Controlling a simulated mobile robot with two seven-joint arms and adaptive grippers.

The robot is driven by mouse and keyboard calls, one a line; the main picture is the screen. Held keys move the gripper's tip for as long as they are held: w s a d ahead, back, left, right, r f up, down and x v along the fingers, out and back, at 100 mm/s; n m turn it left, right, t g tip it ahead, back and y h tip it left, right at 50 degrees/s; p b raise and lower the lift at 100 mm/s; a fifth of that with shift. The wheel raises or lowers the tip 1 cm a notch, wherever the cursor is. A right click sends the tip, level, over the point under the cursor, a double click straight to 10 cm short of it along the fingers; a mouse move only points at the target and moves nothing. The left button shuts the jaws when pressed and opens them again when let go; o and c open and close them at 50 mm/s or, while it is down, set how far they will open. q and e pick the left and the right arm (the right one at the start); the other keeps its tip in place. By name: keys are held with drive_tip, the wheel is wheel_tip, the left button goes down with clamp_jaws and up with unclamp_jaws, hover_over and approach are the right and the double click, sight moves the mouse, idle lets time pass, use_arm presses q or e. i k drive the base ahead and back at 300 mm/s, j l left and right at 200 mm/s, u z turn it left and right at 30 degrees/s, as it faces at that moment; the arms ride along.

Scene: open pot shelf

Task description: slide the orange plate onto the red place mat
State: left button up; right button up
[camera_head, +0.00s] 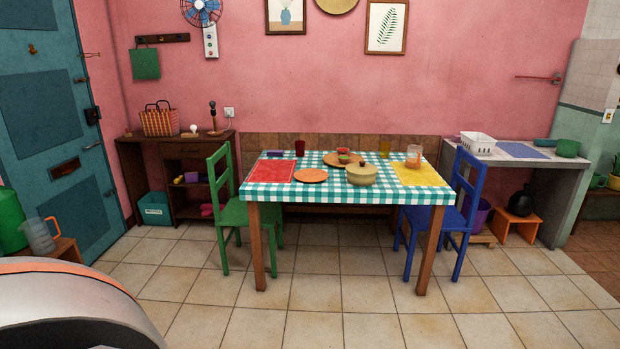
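The orange plate (311,175) lies flat on the table, on the checkered cloth (330,191). It is just right of the red place mat (272,171), which lies at the table's left end. The plate appears beside the mat, close to its right edge. The mat looks bare. The table stands some way in front of me across the floor. Neither of my grippers shows in the head view.
A green chair (220,205) stands at the table's left end and a blue chair (466,210) at its right. A yellow bowl (361,175) and a round wooden board (342,160) are right of the plate. The tiled floor (335,320) before the table is clear.

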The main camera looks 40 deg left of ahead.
sight(306, 176)
drive_tip(key=u, duration=1.3)
